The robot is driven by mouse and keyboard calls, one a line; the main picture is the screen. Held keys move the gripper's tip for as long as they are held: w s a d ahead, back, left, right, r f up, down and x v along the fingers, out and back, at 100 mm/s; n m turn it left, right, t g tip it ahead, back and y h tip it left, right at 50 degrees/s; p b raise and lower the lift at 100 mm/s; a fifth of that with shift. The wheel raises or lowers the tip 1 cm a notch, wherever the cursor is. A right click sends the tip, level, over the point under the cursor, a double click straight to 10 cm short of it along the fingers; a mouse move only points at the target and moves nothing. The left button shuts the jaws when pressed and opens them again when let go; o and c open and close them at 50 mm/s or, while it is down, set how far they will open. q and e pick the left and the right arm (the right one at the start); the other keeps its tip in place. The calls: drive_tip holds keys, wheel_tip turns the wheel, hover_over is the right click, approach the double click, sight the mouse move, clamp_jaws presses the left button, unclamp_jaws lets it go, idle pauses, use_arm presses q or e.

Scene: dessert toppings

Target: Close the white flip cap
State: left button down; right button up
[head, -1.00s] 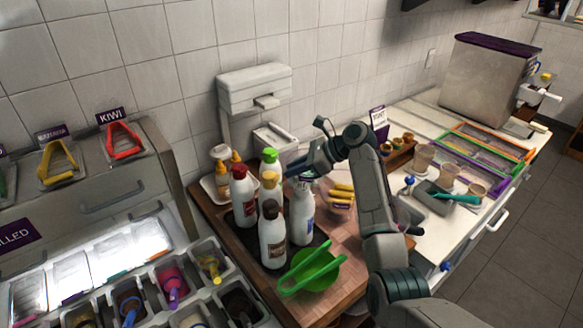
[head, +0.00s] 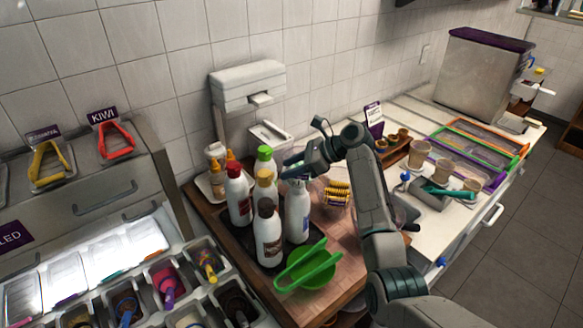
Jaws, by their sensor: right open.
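A white bottle with a blue mark (head: 298,216) stands upright at the right of a bottle group on a dark mat. Its top is behind or beneath my right gripper (head: 289,171), so I cannot see its cap or whether that is open. My right gripper is open, its fingers pointing left, just above the top of this bottle. I cannot tell whether they touch. My left gripper is out of view.
Close by stand bottles with brown (head: 267,232), red (head: 238,195), yellow (head: 264,190) and green (head: 264,156) caps. A green bowl with tongs (head: 318,287) is in front. A tub of yellow pieces (head: 338,195) stands right. A white dispenser (head: 248,85) rises behind.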

drive_tip(key=b+v, duration=0.4)
drive_tip(key=v, duration=0.6)
drive_tip(key=shift+d+r, duration=0.2)
drive_tip(key=shift+d, duration=0.15)
